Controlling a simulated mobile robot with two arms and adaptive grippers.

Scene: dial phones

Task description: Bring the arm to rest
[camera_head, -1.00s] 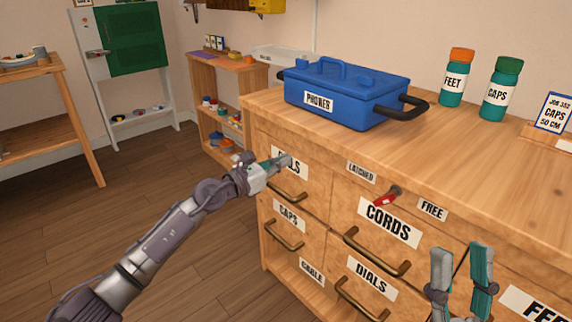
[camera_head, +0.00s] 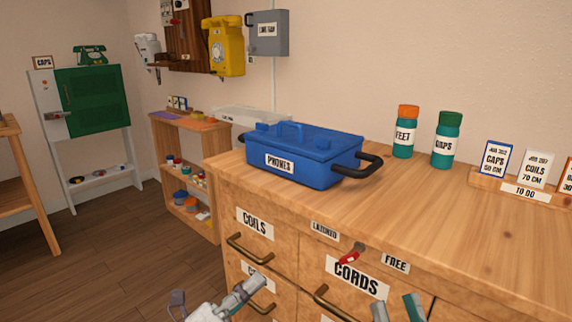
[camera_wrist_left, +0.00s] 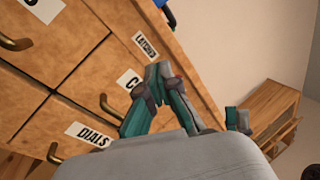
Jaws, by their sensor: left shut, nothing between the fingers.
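My left gripper (camera_head: 256,282) is at the bottom of the head view, in front of the drawers below the COILS drawer (camera_head: 268,240). In the left wrist view its teal fingers (camera_wrist_left: 157,70) come together at the tips with nothing between them. It looks apart from the drawer fronts, though the exact gap is hard to tell. My right gripper (camera_head: 398,308) shows only as two fingertips at the lower edge, spread apart and empty, in front of the CORDS drawer (camera_head: 335,282). The rest of the right gripper is cut off.
The wooden cabinet (camera_head: 480,240) carries a blue PHONES case (camera_head: 320,170), a FEET bottle (camera_head: 403,135), a CAPS bottle (camera_head: 445,142) and a card rack (camera_head: 510,190). A red latch handle (camera_head: 350,257) sticks out. Open floor (camera_head: 110,250) lies to the left.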

